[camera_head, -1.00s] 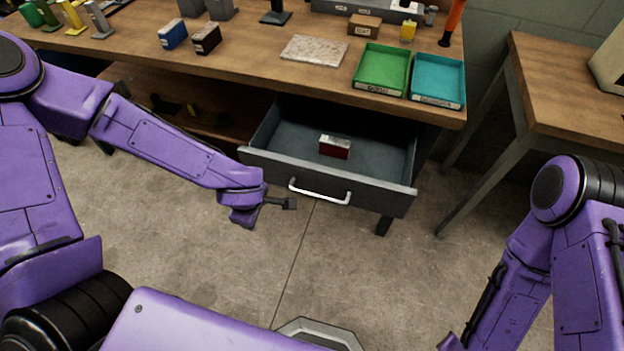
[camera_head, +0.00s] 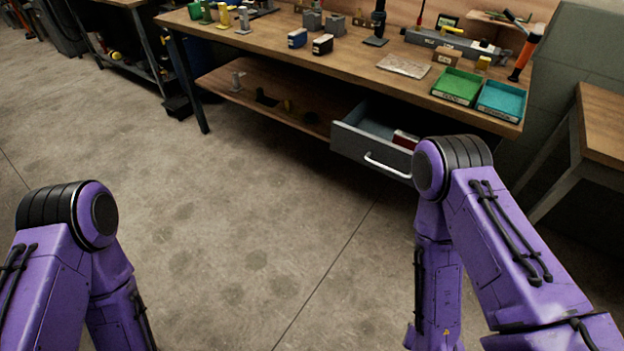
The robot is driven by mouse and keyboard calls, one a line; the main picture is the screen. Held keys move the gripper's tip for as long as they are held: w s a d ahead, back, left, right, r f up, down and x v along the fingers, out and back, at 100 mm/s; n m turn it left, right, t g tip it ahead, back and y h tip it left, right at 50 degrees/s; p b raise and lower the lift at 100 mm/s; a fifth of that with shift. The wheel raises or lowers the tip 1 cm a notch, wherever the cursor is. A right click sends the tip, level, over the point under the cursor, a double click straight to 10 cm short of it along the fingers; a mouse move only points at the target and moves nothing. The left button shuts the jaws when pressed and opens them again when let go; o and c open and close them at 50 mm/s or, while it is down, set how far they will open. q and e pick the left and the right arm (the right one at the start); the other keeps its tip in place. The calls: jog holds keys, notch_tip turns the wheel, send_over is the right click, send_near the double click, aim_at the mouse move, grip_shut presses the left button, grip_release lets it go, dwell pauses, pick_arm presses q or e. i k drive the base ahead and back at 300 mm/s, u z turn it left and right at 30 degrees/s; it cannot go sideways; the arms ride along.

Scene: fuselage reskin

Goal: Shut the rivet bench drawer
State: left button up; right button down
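The grey rivet bench drawer (camera_head: 352,145) stands pulled out under the right part of the workbench (camera_head: 330,60). Its silver bar handle (camera_head: 386,167) is on the front panel. A red box with a pale top (camera_head: 405,140) lies inside the drawer. My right arm hides the drawer's right end and part of its front. My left arm hangs at the lower left, well away from the drawer. Neither gripper shows in the head view; only my purple arm links are visible.
The bench top holds a green tray (camera_head: 457,86), a teal tray (camera_head: 502,100), a stone slab (camera_head: 404,66) and small boxes. A lower shelf (camera_head: 265,103) is left of the drawer. A second table (camera_head: 604,125) stands right. The floor before the bench is clear.

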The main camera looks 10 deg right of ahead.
aim_at(365, 135)
jog(key=u, duration=0.1)
jog(key=i, duration=1.05)
jog(key=z, duration=1.25)
jog(key=i, duration=0.55)
jog(key=z, duration=0.45)
jog(key=k, duration=0.65)
jog(key=z, duration=0.45)
